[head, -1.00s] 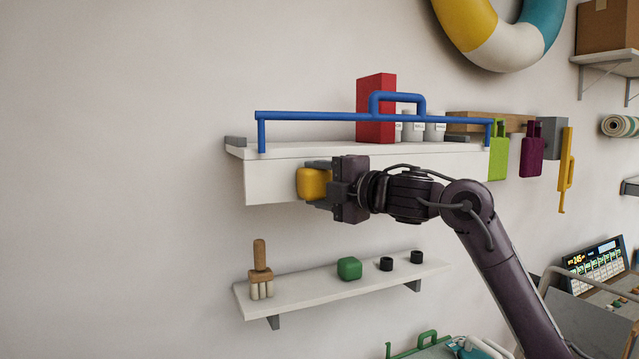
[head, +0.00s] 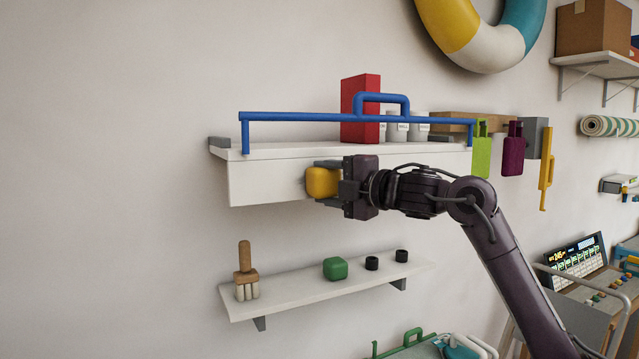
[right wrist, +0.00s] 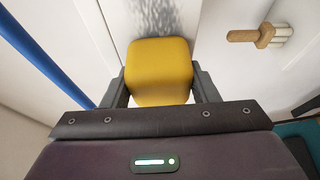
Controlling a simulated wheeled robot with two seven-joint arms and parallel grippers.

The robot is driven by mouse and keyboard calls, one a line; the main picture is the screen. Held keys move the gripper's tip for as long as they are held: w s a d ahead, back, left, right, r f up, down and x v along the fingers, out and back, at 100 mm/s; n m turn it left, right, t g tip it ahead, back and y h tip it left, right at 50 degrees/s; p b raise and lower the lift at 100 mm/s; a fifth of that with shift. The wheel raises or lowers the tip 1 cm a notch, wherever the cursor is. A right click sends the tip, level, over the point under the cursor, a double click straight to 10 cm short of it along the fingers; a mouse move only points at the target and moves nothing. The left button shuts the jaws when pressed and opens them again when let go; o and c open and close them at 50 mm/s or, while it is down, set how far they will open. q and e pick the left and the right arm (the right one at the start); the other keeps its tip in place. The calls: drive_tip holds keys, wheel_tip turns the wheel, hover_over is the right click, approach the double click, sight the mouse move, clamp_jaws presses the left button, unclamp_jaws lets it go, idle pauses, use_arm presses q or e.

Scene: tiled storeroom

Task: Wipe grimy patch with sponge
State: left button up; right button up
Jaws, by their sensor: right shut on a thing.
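My right gripper (head: 329,183) is shut on a yellow sponge (head: 321,182), which has rounded edges. It holds the sponge at the white front panel (head: 262,178) of the upper shelf. The sponge also fills the space between the fingers in the right wrist view (right wrist: 159,72). The grimy patch (right wrist: 152,18) shows there as grey streaks on the white surface just beyond the sponge. In the head view I cannot make out the patch. Whether the sponge touches the panel is unclear. My left gripper is not in view.
A blue rail (head: 300,116) runs along the upper shelf, with a red box (head: 359,105) and white canisters behind it. The lower shelf (head: 295,293) holds a brush (head: 246,272), a green block (head: 335,268) and two black cups. Coloured items hang at the right.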

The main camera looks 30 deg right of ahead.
drive_tip(key=shift+d, duration=1.2)
drive_tip(key=shift+d+p, duration=1.1)
drive_tip(key=shift+d, duration=2.5)
drive_tip(key=shift+a, duration=5.3)
drive_tip(key=shift+w+a+p, duration=0.15)
drive_tip(key=shift+a+p, duration=0.45)
drive_tip(key=shift+a, duration=1.6)
